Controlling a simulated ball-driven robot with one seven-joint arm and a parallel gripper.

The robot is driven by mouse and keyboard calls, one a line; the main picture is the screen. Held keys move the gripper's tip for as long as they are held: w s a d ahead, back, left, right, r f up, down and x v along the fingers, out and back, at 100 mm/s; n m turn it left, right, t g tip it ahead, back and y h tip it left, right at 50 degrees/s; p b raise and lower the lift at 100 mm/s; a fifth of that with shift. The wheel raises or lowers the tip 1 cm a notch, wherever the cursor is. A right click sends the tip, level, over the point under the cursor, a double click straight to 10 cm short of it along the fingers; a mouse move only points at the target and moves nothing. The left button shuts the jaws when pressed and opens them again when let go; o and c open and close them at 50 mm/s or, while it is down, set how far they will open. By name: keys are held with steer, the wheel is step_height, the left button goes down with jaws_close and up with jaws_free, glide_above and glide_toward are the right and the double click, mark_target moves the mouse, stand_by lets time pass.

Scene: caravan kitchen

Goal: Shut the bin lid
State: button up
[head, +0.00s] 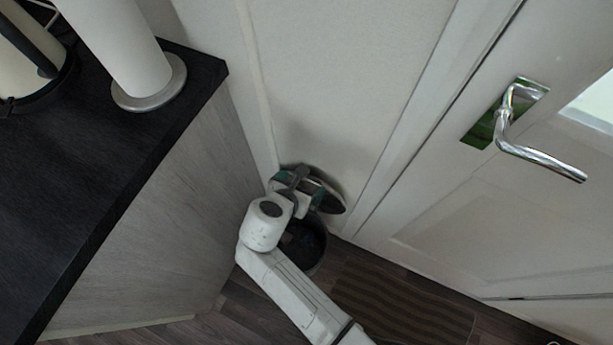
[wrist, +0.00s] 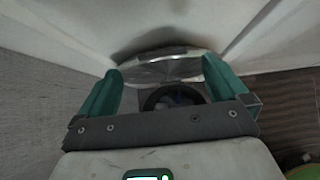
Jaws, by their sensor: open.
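The bin (head: 306,246) stands on the floor in the corner between the cabinet side and the white wall. Its lid (head: 332,199) is raised, tilted up near the wall behind it. The wrist view shows the lid (wrist: 165,66) as a shiny disc ahead of the fingers, with the dark bin opening (wrist: 176,97) below it. My gripper (wrist: 161,85) is open and empty, its green fingers apart, with the lid between and beyond them. In the head view my gripper (head: 297,182) overlaps the lid and hides part of it. I cannot tell if they touch.
A dark countertop (head: 85,150) with a paper roll (head: 125,45) on a stand is at left. The cabinet side (head: 170,200) is close to my arm. A white door with a metal handle (head: 530,150) is at right. A striped mat (head: 400,305) lies on the floor.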

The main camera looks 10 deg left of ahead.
mark_target(309, 178)
steer(key=shift+b+x, duration=0.55)
steer(key=shift+x, duration=2.1)
steer(key=shift+c, duration=0.3)
